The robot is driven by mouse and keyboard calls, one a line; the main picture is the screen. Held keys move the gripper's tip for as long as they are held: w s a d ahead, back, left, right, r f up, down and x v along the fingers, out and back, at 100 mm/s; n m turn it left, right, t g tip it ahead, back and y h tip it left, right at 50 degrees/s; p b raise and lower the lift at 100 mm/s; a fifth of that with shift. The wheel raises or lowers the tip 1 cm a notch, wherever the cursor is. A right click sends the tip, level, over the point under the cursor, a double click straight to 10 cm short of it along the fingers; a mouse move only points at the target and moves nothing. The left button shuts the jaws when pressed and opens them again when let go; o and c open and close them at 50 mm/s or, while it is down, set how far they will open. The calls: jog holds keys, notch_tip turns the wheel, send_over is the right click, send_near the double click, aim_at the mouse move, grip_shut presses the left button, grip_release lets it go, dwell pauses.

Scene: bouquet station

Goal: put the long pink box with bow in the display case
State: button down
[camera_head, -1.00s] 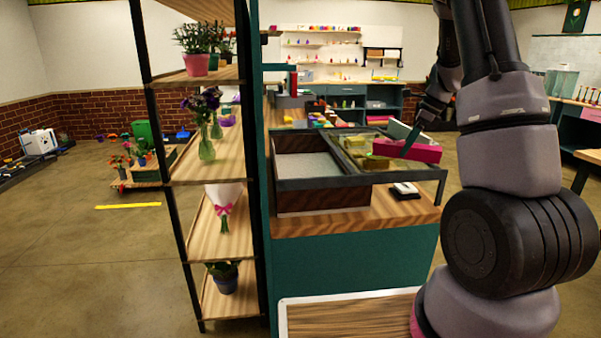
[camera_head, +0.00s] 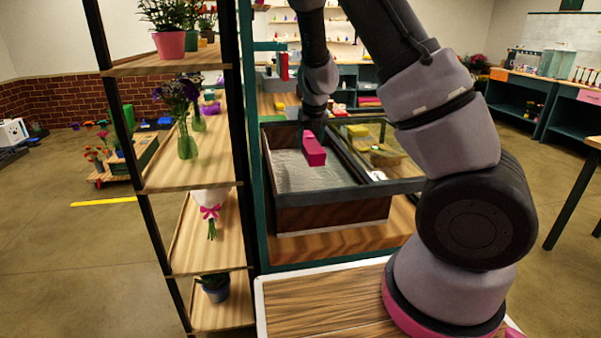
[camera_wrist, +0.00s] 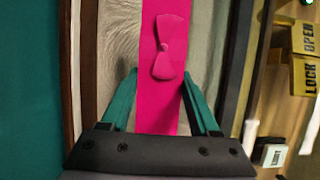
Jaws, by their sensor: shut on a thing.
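The long pink box with bow (camera_head: 314,152) is in my gripper (camera_head: 309,131), over the left, open section of the display case (camera_head: 345,192). In the wrist view the pink box (camera_wrist: 159,100) runs lengthwise between the two green fingers of my gripper (camera_wrist: 160,74), with its bow facing the camera. The pale lining (camera_wrist: 118,45) shows beside the box. I cannot tell whether the box touches the lining. The case's left section looks otherwise empty.
A shelf rack with flowers (camera_head: 187,145) stands close on the left. A dark divider separates the sections.

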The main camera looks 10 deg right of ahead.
jog(key=shift+f, duration=4.35)
jog(key=shift+c, duration=0.6)
grip_release()
jog(key=shift+f, duration=0.1)
